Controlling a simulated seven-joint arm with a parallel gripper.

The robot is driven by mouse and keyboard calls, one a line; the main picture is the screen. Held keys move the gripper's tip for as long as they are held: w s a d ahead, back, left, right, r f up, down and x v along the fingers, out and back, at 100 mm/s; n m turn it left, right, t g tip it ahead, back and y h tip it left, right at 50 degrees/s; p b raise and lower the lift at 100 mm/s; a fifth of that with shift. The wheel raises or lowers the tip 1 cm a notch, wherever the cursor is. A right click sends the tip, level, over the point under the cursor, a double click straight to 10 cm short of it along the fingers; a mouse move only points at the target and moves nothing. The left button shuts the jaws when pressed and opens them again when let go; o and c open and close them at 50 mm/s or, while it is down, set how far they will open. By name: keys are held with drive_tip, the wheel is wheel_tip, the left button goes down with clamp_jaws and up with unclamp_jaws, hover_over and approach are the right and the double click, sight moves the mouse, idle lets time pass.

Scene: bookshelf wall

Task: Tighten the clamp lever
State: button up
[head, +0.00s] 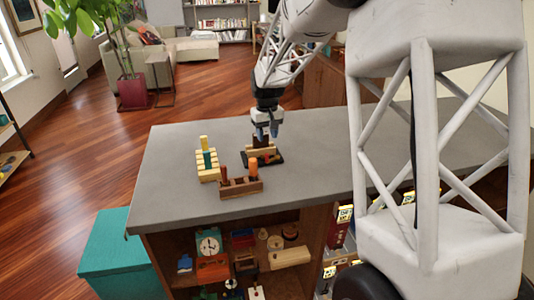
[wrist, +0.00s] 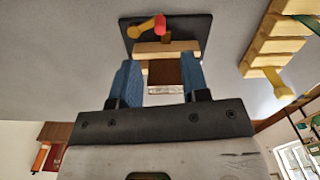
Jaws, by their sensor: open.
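The clamp has a dark base plate (wrist: 195,32) with light wooden bars and a brown block (wrist: 190,72) on it. Its lever (wrist: 144,28), yellow with a red end, lies over the plate at the far side in the wrist view. In the head view the clamp (head: 274,158) stands on the grey counter, partly hidden under my gripper (head: 267,134). My gripper, with blue fingers, also shows in the wrist view (wrist: 160,80). It is open, with the brown block showing between its fingers. I cannot tell whether they touch it. The fingers are apart from the lever.
A yellow slatted stand (head: 207,170) with a green peg is left of the clamp. A brown wooden rack (head: 240,186) with upright orange pegs stands in front, close to it. The grey counter top (head: 170,200) is bare at left. Shelves of small items (head: 240,250) lie below.

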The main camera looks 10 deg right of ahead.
sight(267, 154)
drive_tip(key=shift+f, duration=3.9)
clamp_jaws()
